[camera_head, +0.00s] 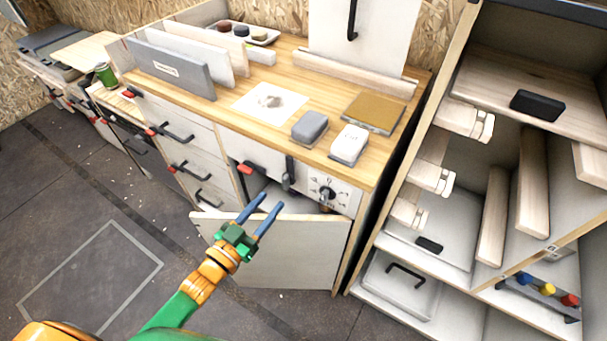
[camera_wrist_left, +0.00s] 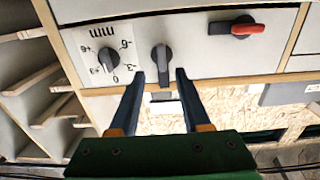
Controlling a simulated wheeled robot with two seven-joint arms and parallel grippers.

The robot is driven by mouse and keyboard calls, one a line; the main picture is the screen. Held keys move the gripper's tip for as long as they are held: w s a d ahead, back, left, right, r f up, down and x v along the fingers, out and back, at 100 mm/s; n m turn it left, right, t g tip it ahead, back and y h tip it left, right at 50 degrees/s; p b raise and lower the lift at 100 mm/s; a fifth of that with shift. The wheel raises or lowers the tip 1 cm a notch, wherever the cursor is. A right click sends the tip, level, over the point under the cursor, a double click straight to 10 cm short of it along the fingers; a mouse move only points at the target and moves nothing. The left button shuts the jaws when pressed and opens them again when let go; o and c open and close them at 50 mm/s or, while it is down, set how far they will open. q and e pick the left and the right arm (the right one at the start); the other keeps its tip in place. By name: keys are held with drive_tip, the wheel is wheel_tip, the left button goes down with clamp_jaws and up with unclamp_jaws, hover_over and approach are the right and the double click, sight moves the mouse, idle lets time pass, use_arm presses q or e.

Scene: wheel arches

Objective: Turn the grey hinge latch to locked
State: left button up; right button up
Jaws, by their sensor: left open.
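The grey hinge latch (camera_head: 288,175) is on the white front strip of the counter, between a red-tipped handle and a dial. Its lever runs roughly up and down in the head view. In the left wrist view the latch (camera_wrist_left: 161,60) shows just beyond the fingertips, in line with the gap between them. My left gripper (camera_head: 273,203) is open and empty, with its blue fingers pointing up toward the latch from below and in front. In the wrist view the fingers (camera_wrist_left: 160,75) sit either side of the latch's line, and I cannot tell if they touch it. My right gripper is out of view.
A white door panel (camera_head: 290,255) stands open below the strip, close to my gripper. The dial (camera_head: 325,193) is right of the latch, and the red-tipped handle (camera_head: 255,168) is left of it. A wooden shelf unit (camera_head: 395,190) stands at the right. Floor is free at the left.

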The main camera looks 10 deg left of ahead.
sight(283, 184)
use_arm(q)
drive_tip(key=x, duration=0.5)
drive_tip(key=shift+w+a+r, duration=0.1)
drive_tip(key=shift+a+r, duration=0.05)
drive_tip(key=shift+w, duration=0.35)
clamp_jaws()
idle(0.9)
